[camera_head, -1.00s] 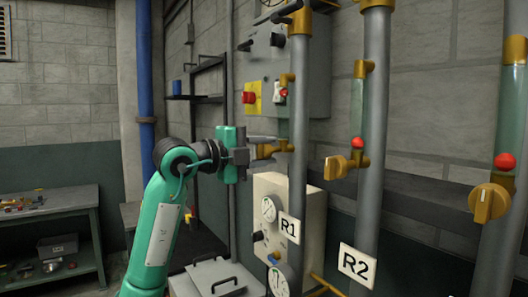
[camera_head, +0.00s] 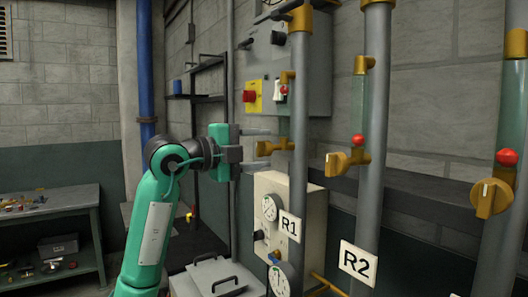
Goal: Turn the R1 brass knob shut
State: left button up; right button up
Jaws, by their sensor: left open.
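The R1 brass knob (camera_head: 264,148) sits on the side of the pipe that carries the R1 label (camera_head: 289,227). My left gripper (camera_head: 269,148) comes in from the left. Its two fingers are apart, one above and one below the knob, so it is open around or just in front of the knob. I cannot tell whether either finger touches it. My right gripper is not in view.
The R2 pipe (camera_head: 375,110) has its own brass knob (camera_head: 347,160) and label (camera_head: 358,263). Another brass knob (camera_head: 490,198) is at far right. A gauge box (camera_head: 275,190) stands below my left gripper. A workbench (camera_head: 45,203) is at left.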

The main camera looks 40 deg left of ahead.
pick_arm(q)
jog(key=b+v, duration=0.4)
jog(key=v, duration=0.8)
jog(key=shift+s, duration=0.15)
